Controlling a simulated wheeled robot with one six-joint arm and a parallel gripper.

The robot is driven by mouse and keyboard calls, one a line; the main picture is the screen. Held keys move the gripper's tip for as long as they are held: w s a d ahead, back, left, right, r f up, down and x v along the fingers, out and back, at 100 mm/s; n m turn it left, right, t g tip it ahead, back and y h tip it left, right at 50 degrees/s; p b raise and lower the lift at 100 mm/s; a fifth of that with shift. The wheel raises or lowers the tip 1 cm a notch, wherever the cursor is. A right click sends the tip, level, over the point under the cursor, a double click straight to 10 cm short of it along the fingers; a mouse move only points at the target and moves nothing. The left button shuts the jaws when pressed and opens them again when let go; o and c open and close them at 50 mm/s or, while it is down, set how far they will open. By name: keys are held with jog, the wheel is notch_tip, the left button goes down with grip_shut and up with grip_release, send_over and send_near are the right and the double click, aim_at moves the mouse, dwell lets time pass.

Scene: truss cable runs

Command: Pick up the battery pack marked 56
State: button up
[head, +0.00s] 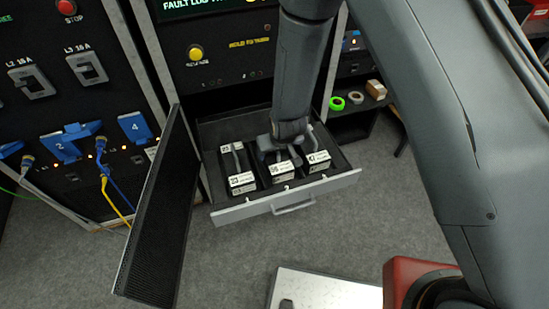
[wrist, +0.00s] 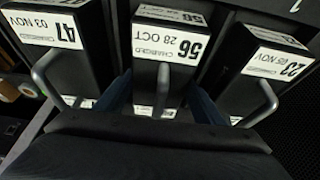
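The battery pack marked 56 (wrist: 171,40) is a black block with a white label reading 56, 28 OCT and CHARGED, and a grey loop handle. It stands in the middle of the open drawer, and shows in the head view (head: 283,171). My gripper (wrist: 163,100) is over it, open, with one dark blue finger on each side of its handle; I cannot tell whether they touch it. The pack marked 47 (wrist: 62,38) is left of it in the wrist view, and the pack marked 23 (wrist: 270,58) is right of it. My gripper hides part of the packs in the head view.
The drawer (head: 233,214) is pulled out, its front handle facing the grey floor. A dark perforated door (head: 158,222) stands open left of it. A shelf at right holds a green tape roll (head: 337,103). Blue plugs and cables hang on the left rack.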

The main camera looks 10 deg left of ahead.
jog(key=c, duration=0.7)
jog(key=shift+c, duration=0.9)
jog(key=shift+w+r, duration=0.1)
jog(key=shift+r, duration=0.1)
